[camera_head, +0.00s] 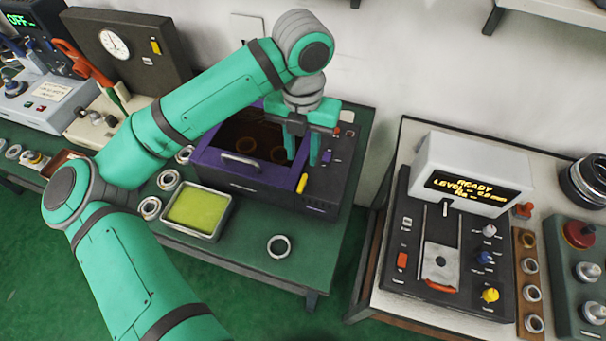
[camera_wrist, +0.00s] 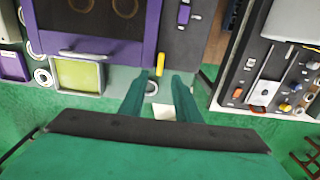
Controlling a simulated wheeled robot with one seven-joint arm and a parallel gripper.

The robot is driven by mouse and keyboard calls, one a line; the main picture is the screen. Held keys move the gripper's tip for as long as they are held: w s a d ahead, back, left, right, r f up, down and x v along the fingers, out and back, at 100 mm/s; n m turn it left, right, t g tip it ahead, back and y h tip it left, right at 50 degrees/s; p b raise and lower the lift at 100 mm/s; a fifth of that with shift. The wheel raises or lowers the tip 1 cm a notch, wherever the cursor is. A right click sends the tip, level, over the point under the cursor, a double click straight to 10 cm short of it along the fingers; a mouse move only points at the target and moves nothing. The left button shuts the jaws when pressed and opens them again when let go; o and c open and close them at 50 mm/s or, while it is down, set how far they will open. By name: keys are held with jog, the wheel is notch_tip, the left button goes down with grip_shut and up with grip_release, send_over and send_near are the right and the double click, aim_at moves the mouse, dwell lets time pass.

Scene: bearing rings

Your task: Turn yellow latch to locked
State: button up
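The yellow latch (camera_head: 302,183) is a small upright bar on the front of the purple machine (camera_head: 207,156), right of its windowed door. In the wrist view the latch (camera_wrist: 160,63) appears just beyond the fingertips, in line with the gap between them. My gripper (camera_head: 302,160) is open and empty, its two green fingers pointing down above the machine near the latch. In the wrist view my gripper (camera_wrist: 161,78) shows its fingers spread apart. I cannot tell whether either finger touches the latch.
A tray of yellow-green liquid (camera_head: 199,209) and several loose rings, one of them (camera_head: 279,246) near the table's front edge, lie before the machine. A gauge station (camera_head: 440,255) with a display stands on the right table. A gap separates the tables.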

aim_at(303, 180)
notch_tip(303, 180, down, 10)
dwell(0.5)
grip_shut()
